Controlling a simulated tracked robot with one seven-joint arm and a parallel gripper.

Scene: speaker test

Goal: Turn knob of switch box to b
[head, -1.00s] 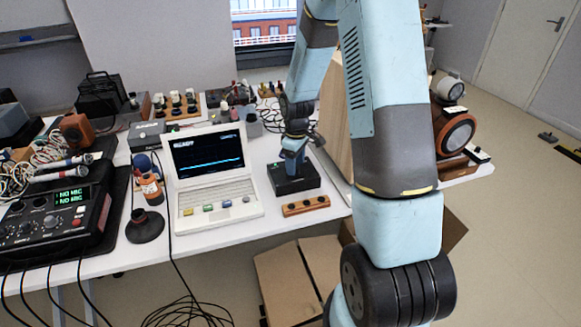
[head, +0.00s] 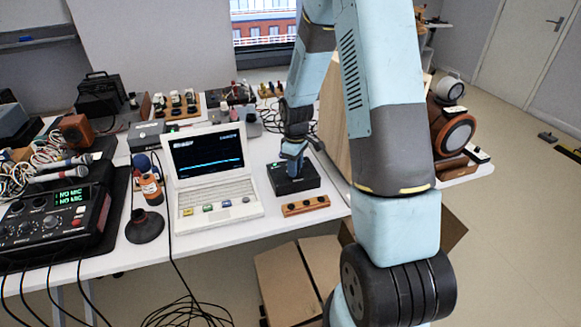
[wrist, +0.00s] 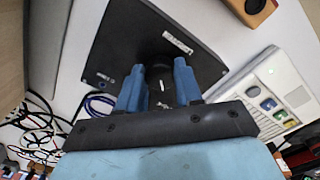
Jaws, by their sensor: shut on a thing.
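The switch box is a flat black box (head: 283,183) on the white table, to the right of the laptop. In the wrist view its dark top (wrist: 120,45) lies under my gripper, with a small white label and a black knob (wrist: 158,66) near the middle. My gripper (head: 293,160) points down onto the box. In the wrist view its two blue fingers (wrist: 160,85) stand on either side of the knob and are shut on it. A light mark shows on the knob. The letters around it are too small or hidden to read.
A white laptop (head: 212,208) stands just left of the box. A wooden strip with dark holes (head: 306,206) lies in front of it. A tall wooden panel (head: 333,120) stands close on the right. Cables (wrist: 35,125) lie near the box.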

